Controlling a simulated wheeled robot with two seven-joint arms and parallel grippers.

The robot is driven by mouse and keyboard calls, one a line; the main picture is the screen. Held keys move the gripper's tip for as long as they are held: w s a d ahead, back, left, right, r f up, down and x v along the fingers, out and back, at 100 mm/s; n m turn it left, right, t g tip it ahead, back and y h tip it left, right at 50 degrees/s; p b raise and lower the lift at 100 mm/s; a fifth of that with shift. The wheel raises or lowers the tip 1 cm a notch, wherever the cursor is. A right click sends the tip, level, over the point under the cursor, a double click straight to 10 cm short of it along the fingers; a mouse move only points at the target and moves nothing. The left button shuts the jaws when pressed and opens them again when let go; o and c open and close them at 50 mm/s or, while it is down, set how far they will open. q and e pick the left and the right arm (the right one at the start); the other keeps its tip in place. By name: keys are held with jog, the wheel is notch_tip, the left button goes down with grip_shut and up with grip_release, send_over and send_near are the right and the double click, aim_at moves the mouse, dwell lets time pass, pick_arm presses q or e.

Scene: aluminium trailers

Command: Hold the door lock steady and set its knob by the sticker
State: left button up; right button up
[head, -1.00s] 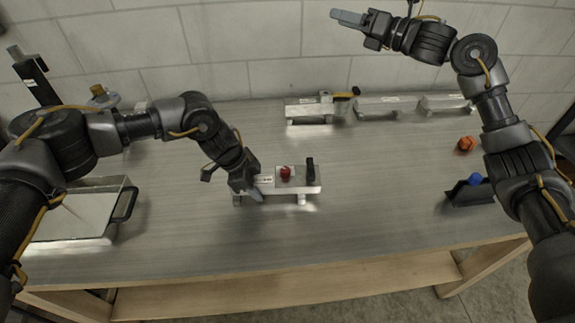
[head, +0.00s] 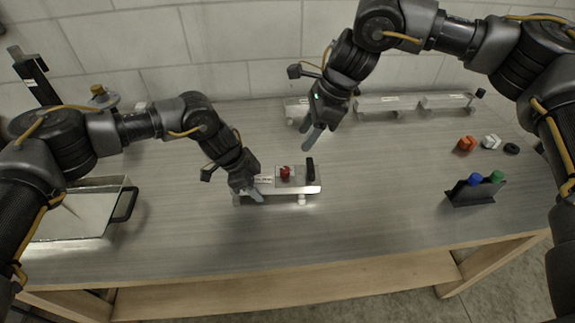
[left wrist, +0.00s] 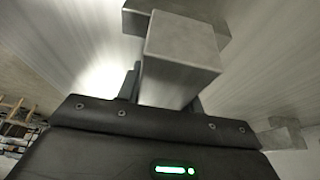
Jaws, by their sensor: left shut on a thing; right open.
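The door lock (head: 298,190) is a light metal bar on low feet in the middle of the table. It carries a red knob (head: 285,172) on a pale plate, a small white sticker (head: 264,180) left of the knob, and a black upright handle (head: 310,169) on the right. My left gripper (head: 248,192) is shut on the lock's left end. In the left wrist view the metal block (left wrist: 182,55) runs between its fingers. My right gripper (head: 314,137) is open and empty above the table, behind and a little right of the knob. The sticker's marking is too small to read.
Similar metal locks (head: 378,105) stand along the back, one partly hidden by my right gripper. Orange (head: 466,143) and white (head: 491,141) knobs lie at the right, near a black holder (head: 472,194) with blue and green knobs. A metal tray (head: 80,212) is at the left.

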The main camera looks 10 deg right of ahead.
aim_at(286, 169)
jog(key=x, duration=1.2)
jog(key=shift+c, duration=0.5)
grip_shut()
